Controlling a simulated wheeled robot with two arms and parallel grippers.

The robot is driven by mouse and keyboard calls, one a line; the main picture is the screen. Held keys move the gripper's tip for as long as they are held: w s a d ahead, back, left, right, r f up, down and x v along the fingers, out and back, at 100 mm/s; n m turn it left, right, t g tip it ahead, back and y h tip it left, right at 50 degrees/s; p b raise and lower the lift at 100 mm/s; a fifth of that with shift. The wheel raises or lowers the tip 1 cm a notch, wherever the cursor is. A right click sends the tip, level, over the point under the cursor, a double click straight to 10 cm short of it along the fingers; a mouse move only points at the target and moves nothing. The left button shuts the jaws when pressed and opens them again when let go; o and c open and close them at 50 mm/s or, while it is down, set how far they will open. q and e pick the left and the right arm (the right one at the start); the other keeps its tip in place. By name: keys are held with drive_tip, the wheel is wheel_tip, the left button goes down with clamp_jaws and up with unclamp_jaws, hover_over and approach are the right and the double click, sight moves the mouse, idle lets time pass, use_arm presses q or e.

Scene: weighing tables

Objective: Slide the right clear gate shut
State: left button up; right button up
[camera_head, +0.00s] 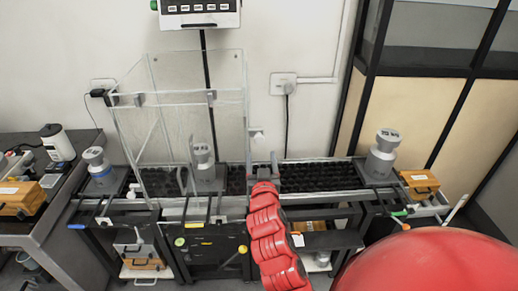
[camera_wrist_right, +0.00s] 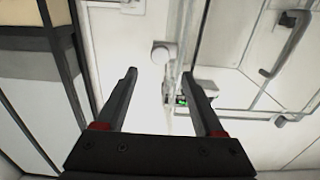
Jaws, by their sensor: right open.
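The clear-walled enclosure (camera_head: 180,110) stands on the weighing table left of centre in the head view. Its right clear gate is seen nearly edge-on, and how far it is open I cannot tell. A small white knob (camera_head: 257,134) sticks out at that side; a white round knob also shows in the right wrist view (camera_wrist_right: 162,54). My right gripper (camera_head: 264,166) is just right of the enclosure, below the knob in the head view. In the wrist view its open, empty fingers (camera_wrist_right: 163,78) point toward the knob, apart from it. My left gripper is not visible.
A metal weight (camera_head: 203,165) shows within the enclosure's outline, another (camera_head: 382,155) stands at the table's right end, and a third (camera_head: 97,160) at the left. A dark framed cabinet (camera_head: 420,90) stands at the right. The dark ribbed bed (camera_head: 320,176) right of my gripper is clear.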

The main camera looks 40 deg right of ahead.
sight(259, 140)
drive_tip(key=p+x, duration=0.2)
drive_tip(key=x, duration=0.5)
drive_tip(key=shift+r+p, duration=0.15)
drive_tip(key=shift+p, duration=0.2)
drive_tip(key=shift+w+d, duration=0.35)
drive_tip(key=shift+w, duration=0.3)
clamp_jaws()
idle(0.5)
